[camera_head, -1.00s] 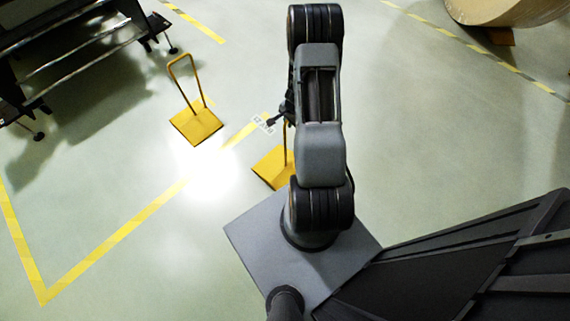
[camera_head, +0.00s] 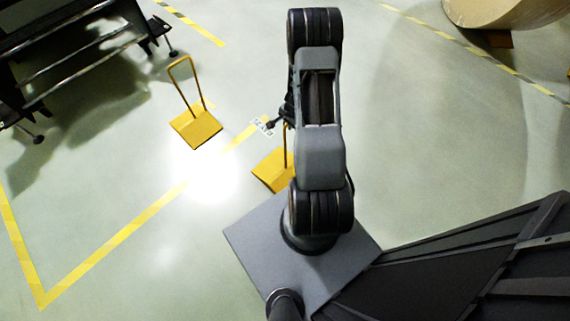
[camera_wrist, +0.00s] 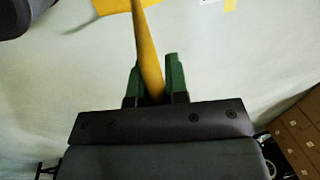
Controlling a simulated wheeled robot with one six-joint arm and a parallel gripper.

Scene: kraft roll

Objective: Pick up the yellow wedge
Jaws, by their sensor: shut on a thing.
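A yellow wedge with a tall looped handle stands on the floor close to my arm; its plate (camera_head: 270,172) is partly hidden behind the arm in the head view. In the wrist view, my gripper (camera_wrist: 155,78) has its green fingers shut on the yellow handle bar (camera_wrist: 146,45), which runs up to the yellow plate (camera_wrist: 118,5) at the top edge. In the head view the fingers are mostly hidden by my arm. I cannot tell whether the plate is touching the floor. A second yellow wedge (camera_head: 196,128) with an upright handle stands to the left.
A dark frame machine (camera_head: 70,45) with feet stands at the upper left. A large brown roll (camera_head: 505,12) lies at the upper right. Yellow tape (camera_head: 115,240) marks the floor. Brown boxes (camera_wrist: 300,135) show at the right of the wrist view. Open floor lies right of my arm.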

